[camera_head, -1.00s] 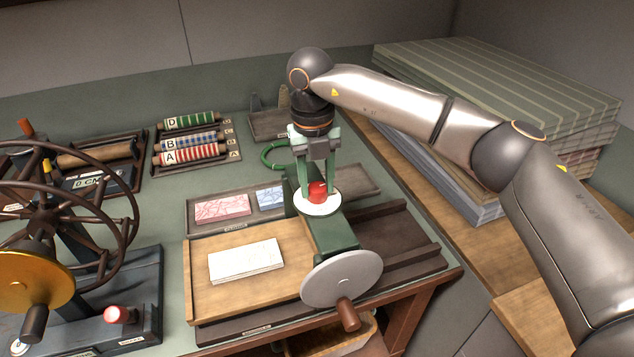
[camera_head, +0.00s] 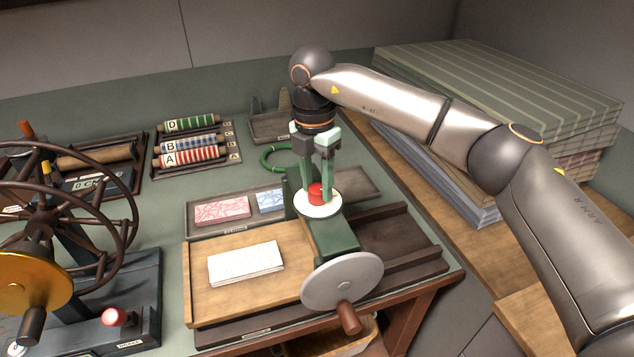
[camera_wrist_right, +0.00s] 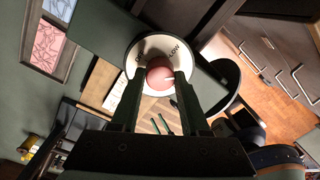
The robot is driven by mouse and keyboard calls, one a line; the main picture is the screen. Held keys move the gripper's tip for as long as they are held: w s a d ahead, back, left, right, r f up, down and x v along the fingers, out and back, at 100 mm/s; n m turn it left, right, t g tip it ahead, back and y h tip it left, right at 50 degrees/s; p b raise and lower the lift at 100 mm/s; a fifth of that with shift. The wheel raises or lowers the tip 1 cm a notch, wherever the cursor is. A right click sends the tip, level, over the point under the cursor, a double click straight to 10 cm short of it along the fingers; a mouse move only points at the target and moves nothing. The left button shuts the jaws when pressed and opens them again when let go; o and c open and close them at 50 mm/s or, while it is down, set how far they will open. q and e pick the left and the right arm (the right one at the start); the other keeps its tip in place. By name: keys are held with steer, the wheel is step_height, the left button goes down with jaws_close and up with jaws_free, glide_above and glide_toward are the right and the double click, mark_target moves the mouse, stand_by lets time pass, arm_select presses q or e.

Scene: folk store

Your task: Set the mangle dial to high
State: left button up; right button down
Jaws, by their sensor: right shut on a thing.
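The mangle (camera_head: 330,238) has a dark green body, and on top of it is a round white dial plate (camera_head: 318,209) with a red knob (camera_head: 316,193). My right gripper (camera_head: 317,184) comes down from above with its green fingers on either side of the knob, shut on it. In the right wrist view the red knob (camera_wrist_right: 160,73) sits between the fingertips. The white dial plate (camera_wrist_right: 137,62) shows the word LOW at its upper right and other lettering at its left, partly hidden. A small light mark on the knob is too unclear to read. My left gripper is not in view.
The mangle has a grey crank wheel (camera_head: 342,281) at its front. A wooden board (camera_head: 200,283) with white sheets (camera_head: 246,262) lies at its left. A spoked wheel stand (camera_head: 50,225) is at far left. Stacked striped cloth (camera_head: 500,85) lies behind my right arm.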

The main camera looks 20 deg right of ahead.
mark_target(317, 186)
steer(key=m, duration=0.4)
steer(key=shift+r+m, duration=0.1)
steer(key=shift+m, duration=2.1)
steer(key=shift+c, duration=2)
jaws_free()
steer(key=shift+y, duration=0.3)
step_height(317, 186, up, 12)
steer(key=shift+w+r+b, duration=0.2)
steer(key=shift+w+b, duration=0.1)
steer(key=shift+b, duration=0.05)
steer(key=shift+d, duration=0.1)
